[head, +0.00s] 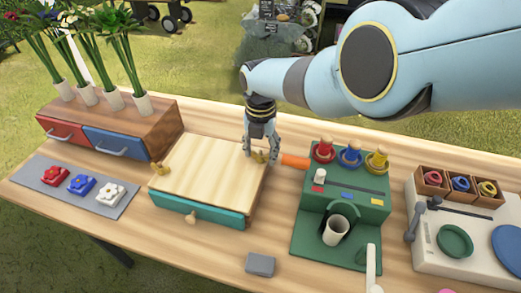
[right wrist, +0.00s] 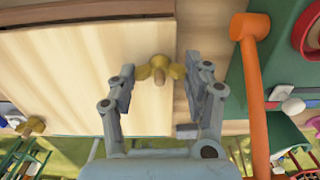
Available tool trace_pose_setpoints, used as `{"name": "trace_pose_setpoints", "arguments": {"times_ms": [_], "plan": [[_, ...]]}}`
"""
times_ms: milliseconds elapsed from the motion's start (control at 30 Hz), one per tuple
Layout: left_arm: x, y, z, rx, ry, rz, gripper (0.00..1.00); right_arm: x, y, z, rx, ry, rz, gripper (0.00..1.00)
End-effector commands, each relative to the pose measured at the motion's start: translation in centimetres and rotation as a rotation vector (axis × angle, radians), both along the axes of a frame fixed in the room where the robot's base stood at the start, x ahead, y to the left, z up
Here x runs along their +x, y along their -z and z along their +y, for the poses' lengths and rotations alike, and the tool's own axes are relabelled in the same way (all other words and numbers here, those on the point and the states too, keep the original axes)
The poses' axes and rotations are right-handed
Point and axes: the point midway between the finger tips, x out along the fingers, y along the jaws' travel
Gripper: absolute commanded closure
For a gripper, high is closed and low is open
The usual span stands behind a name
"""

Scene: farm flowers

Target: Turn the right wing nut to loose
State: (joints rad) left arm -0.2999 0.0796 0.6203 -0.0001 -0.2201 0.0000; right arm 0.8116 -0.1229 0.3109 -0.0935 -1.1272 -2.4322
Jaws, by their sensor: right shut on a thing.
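A box with a pale wood top (head: 207,165) and a teal drawer stands in the middle of the table. The right wing nut (right wrist: 159,68) is brass-coloured and sits near the edge of this top, its wings spread sideways. My right gripper (head: 261,155) reaches down from above with a finger at either side of that nut and is shut on it. In the right wrist view my gripper (right wrist: 166,72) has its fingertips at the two wings. The left wing nut (head: 160,168) stands at the top's left edge, clear of the gripper. My left gripper is out of view.
An orange handle (head: 295,161) lies close right of my right gripper. A green stand (head: 346,200) with coloured rings is further right. A wooden cabinet (head: 155,125) with red and blue drawers and flowers stands left. A grey block (head: 260,264) lies in front.

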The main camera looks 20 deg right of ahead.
Motion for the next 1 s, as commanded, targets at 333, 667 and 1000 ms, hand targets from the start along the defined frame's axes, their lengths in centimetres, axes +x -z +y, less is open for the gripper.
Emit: {"name": "trace_pose_setpoints", "arguments": {"times_ms": [333,667,1000], "plan": [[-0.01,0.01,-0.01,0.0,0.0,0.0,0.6,-0.08,0.08,0.0,0.0,-0.003,0.001,0.47],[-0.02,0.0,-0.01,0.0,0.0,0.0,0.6,-0.02,0.02,0.0,0.0,-0.001,0.0,0.25],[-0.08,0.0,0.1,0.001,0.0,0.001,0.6,0.19,-0.82,0.08,0.001,-0.001,-0.003,0.25]]}}
